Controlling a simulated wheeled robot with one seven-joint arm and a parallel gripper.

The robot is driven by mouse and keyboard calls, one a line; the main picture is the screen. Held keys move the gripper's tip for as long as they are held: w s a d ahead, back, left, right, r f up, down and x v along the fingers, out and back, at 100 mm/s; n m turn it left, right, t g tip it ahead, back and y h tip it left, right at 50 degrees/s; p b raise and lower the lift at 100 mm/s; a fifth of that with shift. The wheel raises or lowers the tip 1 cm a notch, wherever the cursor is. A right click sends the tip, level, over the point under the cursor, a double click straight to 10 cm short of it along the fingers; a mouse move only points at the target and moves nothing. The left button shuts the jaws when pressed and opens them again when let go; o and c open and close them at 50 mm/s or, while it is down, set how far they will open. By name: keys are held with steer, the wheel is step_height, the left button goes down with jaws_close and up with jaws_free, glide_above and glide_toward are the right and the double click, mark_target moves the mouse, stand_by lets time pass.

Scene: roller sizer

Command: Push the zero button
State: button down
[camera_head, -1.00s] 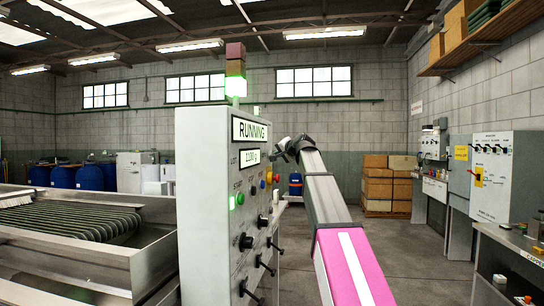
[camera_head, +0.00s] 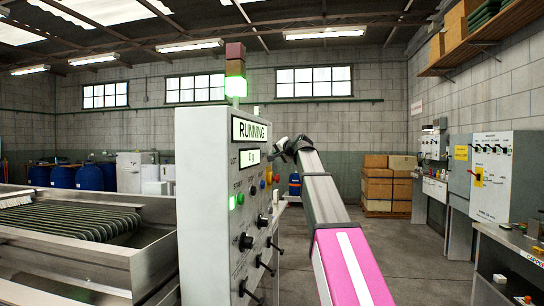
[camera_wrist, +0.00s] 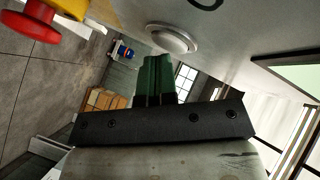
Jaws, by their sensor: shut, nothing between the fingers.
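The grey control cabinet (camera_head: 205,190) stands in the middle of the head view, with a "RUNNING" sign and a small display (camera_head: 250,157) that reads "0 g". In the wrist view a round pale button (camera_wrist: 172,38), which seems to be the zero button, sits on the panel under part of a dark printed letter. My gripper (camera_wrist: 157,58) is shut and empty, its green fingertips just short of or at this button; I cannot tell whether they touch. In the head view my gripper is small beside the panel's right edge and the button is not clear.
A red emergency knob on a yellow base (camera_wrist: 35,22) is near the button. Green, yellow and red controls and black knobs (camera_head: 246,241) with levers stick out of the panel. A roller machine (camera_head: 70,225) stands left. The floor to the right is open.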

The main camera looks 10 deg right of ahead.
steer(key=shift+d, duration=0.1)
steer(key=shift+s+d, duration=0.3)
steer(key=shift+d, duration=0.45)
steer(key=shift+d, duration=0.1)
steer(key=d, duration=0.1)
steer(key=s+d, duration=0.1)
steer(key=d, duration=0.2)
steer(key=shift+s+d, duration=0.25)
steer(key=shift+s, duration=0.05)
stand_by(0.7)
